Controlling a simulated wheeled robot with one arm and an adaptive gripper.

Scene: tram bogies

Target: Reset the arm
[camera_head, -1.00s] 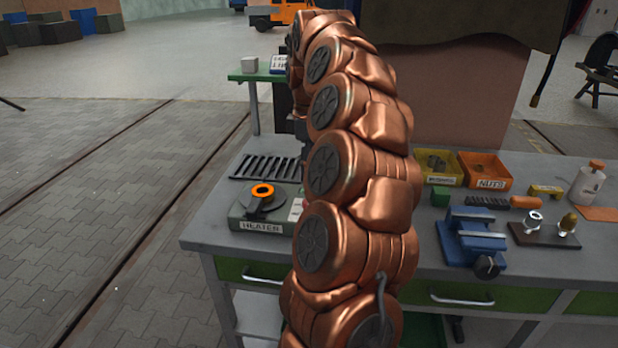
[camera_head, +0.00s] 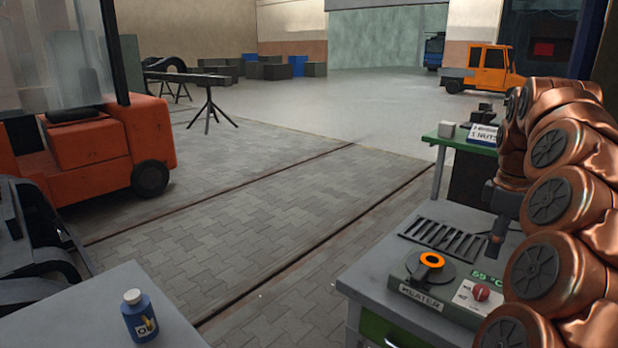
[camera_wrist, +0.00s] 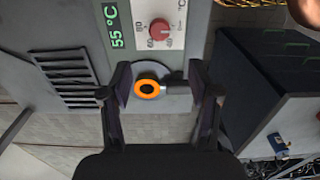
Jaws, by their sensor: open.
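My copper-coloured arm stands at the right of the head view, and its end hangs over the workbench (camera_head: 440,335). My gripper (camera_wrist: 163,92) is open in the wrist view, with two dark fingers apart and nothing between them. Beyond the fingers lies the heater (camera_head: 430,290), a grey box with a dark round plate and an orange ring (camera_head: 432,260) on it. The ring also shows in the wrist view (camera_wrist: 147,87), between the fingertips in the picture. A display reads 55 °C beside a red knob (camera_wrist: 159,29). The gripper is largely hidden in the head view.
A dark slotted grille (camera_head: 443,238) lies behind the heater. A green-topped table (camera_head: 455,138) stands farther back. At left are an orange forklift (camera_head: 95,150) and a grey table (camera_head: 75,310) with a blue bottle (camera_head: 139,316). The paved floor between is clear.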

